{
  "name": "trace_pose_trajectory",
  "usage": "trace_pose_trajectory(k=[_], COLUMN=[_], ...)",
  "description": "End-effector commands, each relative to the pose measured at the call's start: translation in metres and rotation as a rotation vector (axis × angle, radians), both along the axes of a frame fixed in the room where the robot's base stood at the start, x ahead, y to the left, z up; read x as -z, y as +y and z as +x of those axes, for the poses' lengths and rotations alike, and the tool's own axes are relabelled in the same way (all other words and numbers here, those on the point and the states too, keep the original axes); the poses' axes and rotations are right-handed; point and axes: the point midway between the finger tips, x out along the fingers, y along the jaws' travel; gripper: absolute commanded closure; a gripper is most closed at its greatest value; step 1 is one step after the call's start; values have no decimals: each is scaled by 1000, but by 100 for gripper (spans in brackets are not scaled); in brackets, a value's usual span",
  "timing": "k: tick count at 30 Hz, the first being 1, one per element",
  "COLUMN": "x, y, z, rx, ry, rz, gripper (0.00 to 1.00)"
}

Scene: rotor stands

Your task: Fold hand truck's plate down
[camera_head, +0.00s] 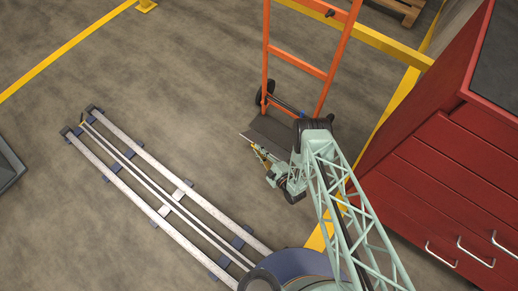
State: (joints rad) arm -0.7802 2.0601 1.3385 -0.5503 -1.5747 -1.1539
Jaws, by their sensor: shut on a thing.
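The orange hand truck (298,63) stands upright at the top middle, with dark wheels at its base. Its dark grey plate (268,131) juts out from the foot of the frame towards me. I cannot tell from this view whether the plate is flat or still tilted. My gripper (258,157) is at the plate's near edge and is shut on it. The fingertips are small and partly hidden by the plate and my wrist. My arm covers the right side of the plate and the right wheel area.
A red drawer cabinet (446,165) stands close on the right of my arm. A yellow rail (385,43) runs behind the hand truck. My floor track lies at the lower left. A grey box (8,166) is at the left edge. The floor left of the hand truck is clear.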

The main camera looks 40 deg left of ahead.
Motion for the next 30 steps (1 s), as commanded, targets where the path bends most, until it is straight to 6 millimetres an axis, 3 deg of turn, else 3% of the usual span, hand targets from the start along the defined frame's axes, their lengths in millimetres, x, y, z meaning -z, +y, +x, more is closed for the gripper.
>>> trace_pose_trajectory(k=[3,4,6,19,30], x=[0,0,0,-1,-9], y=[0,0,0,-5,-41], z=[0,0,0,-1,-9], rx=[0,0,0,0,1], ry=[0,0,0,0,1], rz=[0,0,0,0,-1], gripper=[100,91,88,88,88])
